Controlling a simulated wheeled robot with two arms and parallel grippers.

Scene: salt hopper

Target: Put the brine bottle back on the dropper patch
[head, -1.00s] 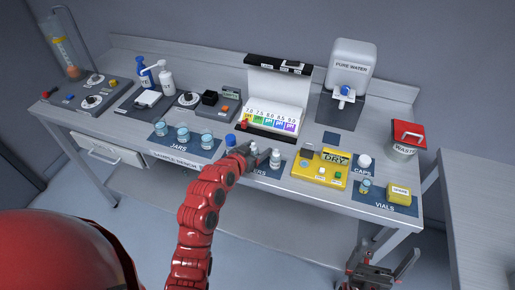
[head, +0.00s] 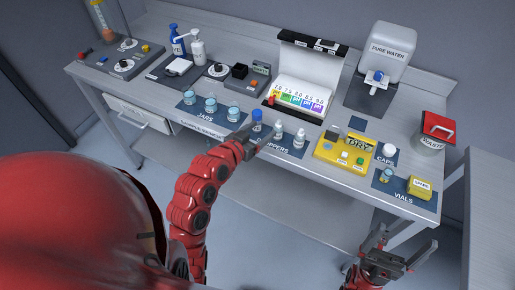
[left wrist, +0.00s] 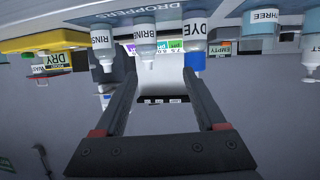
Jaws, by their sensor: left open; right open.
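The brine bottle (head: 278,130), small and white, stands upright on the blue dropper patch (head: 290,151), between the blue-capped dye bottle (head: 257,122) and the rinse bottle (head: 300,138). In the upside-down left wrist view, the brine bottle (left wrist: 145,28) appears just beyond the fingertips, nearer the left finger in the picture. My left gripper (head: 262,140) is open and empty, low at the patch's front left, apart from the brine bottle as far as I can see. My right gripper (head: 398,248) is open and empty in front of the bench.
Several jars (head: 211,106) stand left of the droppers. A pH colour chart (head: 300,95) is behind them. A yellow dry station (head: 345,152) is to the right, with caps (head: 388,151), vials (head: 386,174) and a red-lidded waste bin (head: 432,138) beyond.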

